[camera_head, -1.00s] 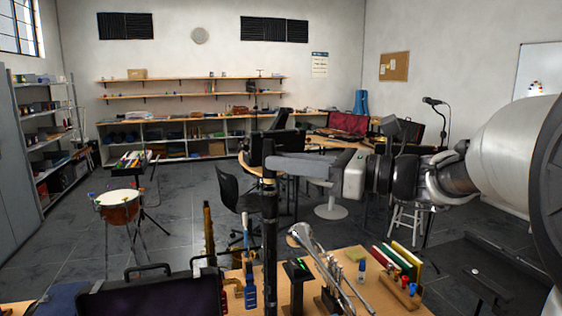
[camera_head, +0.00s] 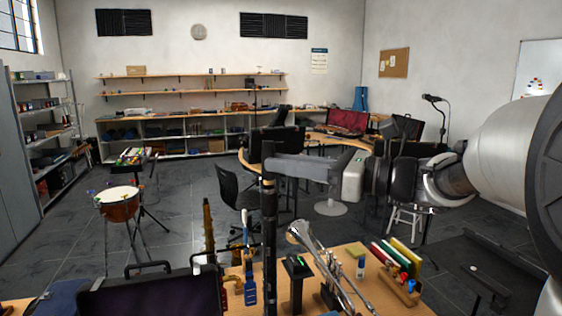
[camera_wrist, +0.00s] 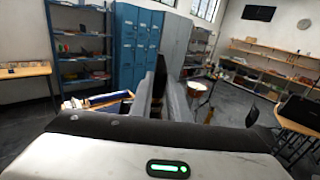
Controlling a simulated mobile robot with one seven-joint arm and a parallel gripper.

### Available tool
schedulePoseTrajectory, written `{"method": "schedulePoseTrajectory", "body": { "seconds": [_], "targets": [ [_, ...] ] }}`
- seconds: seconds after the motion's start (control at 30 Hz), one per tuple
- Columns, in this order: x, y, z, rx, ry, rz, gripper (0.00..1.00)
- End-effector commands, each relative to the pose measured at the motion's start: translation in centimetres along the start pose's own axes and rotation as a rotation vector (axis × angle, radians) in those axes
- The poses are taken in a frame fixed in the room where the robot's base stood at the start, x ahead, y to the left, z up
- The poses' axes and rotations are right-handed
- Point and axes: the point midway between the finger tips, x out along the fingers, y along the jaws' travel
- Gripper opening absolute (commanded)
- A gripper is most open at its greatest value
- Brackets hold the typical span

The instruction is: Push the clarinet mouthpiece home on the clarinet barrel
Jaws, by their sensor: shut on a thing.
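My gripper (camera_head: 269,165) reaches in from the right in the head view. It is shut on the dark clarinet mouthpiece (camera_head: 267,150), whose top shows just above the fingers. In the wrist view the mouthpiece (camera_wrist: 161,76) is a dark upright piece between the grey fingers. Below the fingers a long black upright column, the clarinet with its barrel (camera_head: 269,198), stands in line with the mouthpiece. The fingers cover where mouthpiece and barrel come together, so I cannot tell whether a gap is left. The column looks upright.
A trumpet (camera_head: 322,262) and a black stand with a green light (camera_head: 297,267) are close right of the clarinet on the wooden table (camera_head: 342,254). Coloured books (camera_head: 393,256) stand farther right.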

Motion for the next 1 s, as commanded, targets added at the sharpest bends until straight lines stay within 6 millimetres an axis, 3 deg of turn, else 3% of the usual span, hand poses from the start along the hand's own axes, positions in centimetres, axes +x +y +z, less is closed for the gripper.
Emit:
{"method": "schedulePoseTrajectory", "body": {
  "seconds": [1.0],
  "targets": [
    [-0.06, -0.01, -0.6, 0.0, 0.0, -0.001, 0.0]
  ]
}}
